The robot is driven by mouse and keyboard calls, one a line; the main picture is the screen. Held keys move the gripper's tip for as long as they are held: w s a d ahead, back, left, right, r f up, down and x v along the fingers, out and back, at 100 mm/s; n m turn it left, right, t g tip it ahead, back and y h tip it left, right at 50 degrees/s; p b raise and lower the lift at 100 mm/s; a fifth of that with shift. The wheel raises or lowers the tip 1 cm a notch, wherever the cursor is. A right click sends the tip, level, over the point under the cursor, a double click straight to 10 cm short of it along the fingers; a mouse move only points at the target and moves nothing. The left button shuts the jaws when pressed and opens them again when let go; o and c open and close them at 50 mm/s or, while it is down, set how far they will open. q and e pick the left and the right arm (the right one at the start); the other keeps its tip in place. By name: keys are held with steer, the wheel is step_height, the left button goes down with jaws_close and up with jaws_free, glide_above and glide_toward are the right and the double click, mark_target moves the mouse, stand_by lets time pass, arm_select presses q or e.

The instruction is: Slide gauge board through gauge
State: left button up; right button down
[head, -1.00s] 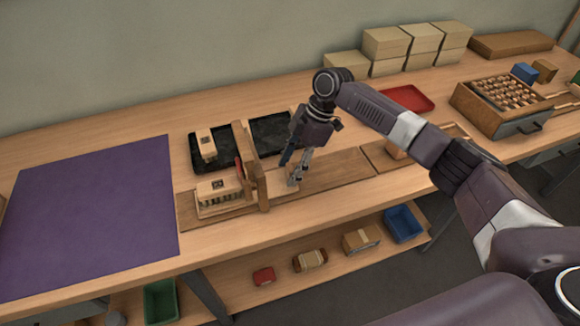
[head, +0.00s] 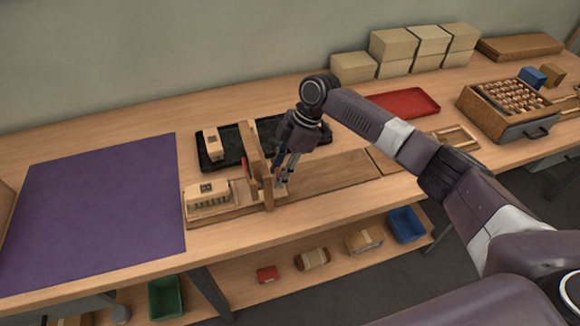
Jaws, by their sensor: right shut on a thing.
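The gauge (head: 266,190) is a wooden upright frame standing across a long wooden track on the bench. The gauge board (head: 228,210) is a flat wooden board lying in the track and reaching out left of the gauge. A brush block (head: 207,190) with pale bristles beneath sits on its left part. My right gripper (head: 281,184) is close on the right side of the gauge, shut on the gauge board's right end; the gauge and fingers partly hide the grip. My left gripper is not in view.
Behind the gauge lies a black tray (head: 233,158) with another brush block (head: 212,143). A purple mat (head: 95,215) covers the left bench. A red tray (head: 405,103), stacked boxes (head: 392,47) and a wooden crate (head: 510,106) stand right. The track (head: 335,170) right of my gripper is clear.

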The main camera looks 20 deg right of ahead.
steer(key=c, duration=1.5)
jaws_free()
steer(key=shift+d, duration=0.1)
steer(key=shift+r, duration=0.1)
steer(key=v, duration=1.2)
